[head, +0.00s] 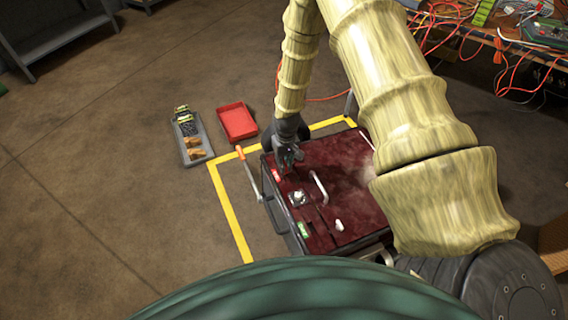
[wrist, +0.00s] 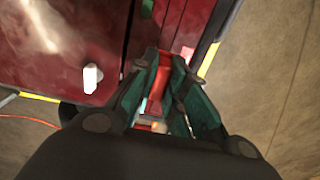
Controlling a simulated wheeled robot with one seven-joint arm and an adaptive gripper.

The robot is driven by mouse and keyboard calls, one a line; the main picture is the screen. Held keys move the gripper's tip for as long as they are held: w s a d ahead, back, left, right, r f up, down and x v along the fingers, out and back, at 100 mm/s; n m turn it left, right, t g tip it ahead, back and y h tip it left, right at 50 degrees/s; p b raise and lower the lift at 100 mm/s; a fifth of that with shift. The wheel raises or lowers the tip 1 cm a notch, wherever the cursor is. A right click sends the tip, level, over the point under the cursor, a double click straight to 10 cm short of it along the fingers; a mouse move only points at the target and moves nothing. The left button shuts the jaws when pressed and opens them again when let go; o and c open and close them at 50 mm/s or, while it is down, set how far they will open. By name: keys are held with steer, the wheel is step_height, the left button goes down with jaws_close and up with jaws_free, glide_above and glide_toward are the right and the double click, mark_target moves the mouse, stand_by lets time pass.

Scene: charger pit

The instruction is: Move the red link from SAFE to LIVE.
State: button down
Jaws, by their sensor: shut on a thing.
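My gripper (head: 289,163) is over the far left part of the dark red panel top (head: 345,165), close to a small red label (head: 277,175). In the wrist view, my gripper (wrist: 164,58) is shut on the red link (wrist: 159,82), which shows between the fingers. The fingers hide the link in the head view. I cannot tell whether its end touches the panel. A green label (head: 303,229) sits at the near left of the panel. I cannot read either label's text.
A white handle (head: 319,187), a grey fitting (head: 298,198) and a white knob (head: 339,226) stand on the panel. A red tray (head: 237,122) and a grey tray (head: 184,150) lie on the floor beyond yellow tape (head: 231,213).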

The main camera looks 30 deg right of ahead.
steer(key=shift+f+b, duration=0.35)
steer(key=shift+f, duration=1)
stand_by(0.4)
steer(key=c, duration=1.4)
jaws_free()
steer(key=shift+o, duration=0.2)
steer(key=shift+r, duration=0.1)
steer(key=r, duration=1.2)
steer(key=shift+d, duration=0.2)
